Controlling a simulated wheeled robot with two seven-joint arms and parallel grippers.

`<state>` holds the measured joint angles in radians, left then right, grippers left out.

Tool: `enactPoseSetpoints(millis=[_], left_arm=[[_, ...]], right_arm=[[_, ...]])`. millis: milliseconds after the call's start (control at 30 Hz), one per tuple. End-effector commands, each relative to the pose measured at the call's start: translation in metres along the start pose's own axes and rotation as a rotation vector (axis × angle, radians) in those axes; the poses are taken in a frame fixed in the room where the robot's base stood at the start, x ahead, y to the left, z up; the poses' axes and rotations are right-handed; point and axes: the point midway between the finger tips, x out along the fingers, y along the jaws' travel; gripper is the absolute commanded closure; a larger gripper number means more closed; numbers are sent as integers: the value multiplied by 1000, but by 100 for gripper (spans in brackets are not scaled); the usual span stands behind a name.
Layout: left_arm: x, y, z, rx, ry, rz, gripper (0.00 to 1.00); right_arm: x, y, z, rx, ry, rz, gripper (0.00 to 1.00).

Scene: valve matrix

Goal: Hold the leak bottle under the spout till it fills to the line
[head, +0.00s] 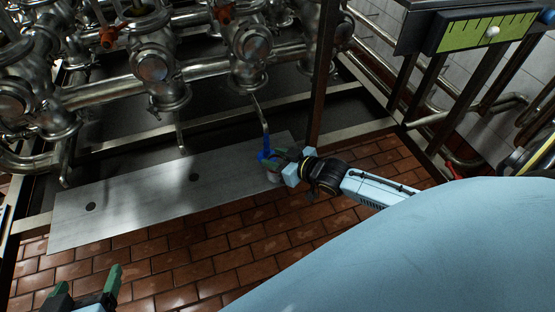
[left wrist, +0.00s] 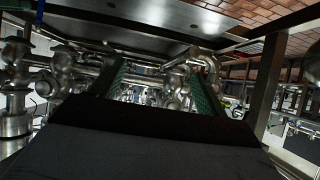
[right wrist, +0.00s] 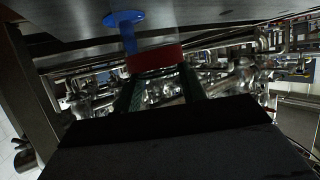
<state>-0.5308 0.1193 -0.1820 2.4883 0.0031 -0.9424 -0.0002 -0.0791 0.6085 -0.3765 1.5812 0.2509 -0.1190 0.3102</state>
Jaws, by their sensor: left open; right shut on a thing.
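My right gripper (head: 276,156) is below the rightmost spout (head: 262,115), close to its lower end. In the right wrist view a red block (right wrist: 155,57) sits between its fingers; I take it as part of the leak bottle. A blue piece with a narrow stem and wide end (right wrist: 124,20) shows beyond it, and in the head view (head: 265,153) right under the spout. I cannot tell whether it belongs to the bottle. The bottle's body, fill line and liquid cannot be made out. My left gripper (head: 87,283) is open and empty at the lower left.
A grey plate (head: 140,205) with round holes lies under the spouts. Steel pipes and valves (head: 153,66) fill the back. A brown post (head: 322,75) stands just behind my right gripper. A green scale with a white ball (head: 492,32) is at upper right. The tiled floor in front is clear.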

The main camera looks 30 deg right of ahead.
Motion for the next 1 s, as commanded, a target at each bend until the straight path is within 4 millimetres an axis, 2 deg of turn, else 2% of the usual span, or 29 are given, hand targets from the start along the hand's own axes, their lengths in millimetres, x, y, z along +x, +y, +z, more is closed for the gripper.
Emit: enactPoseSetpoints(millis=[467, 1000], left_arm=[[1, 10, -46, 0, 271, 24, 25], [-17, 20, -96, -7, 592, 52, 25]], right_arm=[[13, 8, -5, -1, 1, 0, 82], [37, 22, -13, -1, 1, 0, 82]])
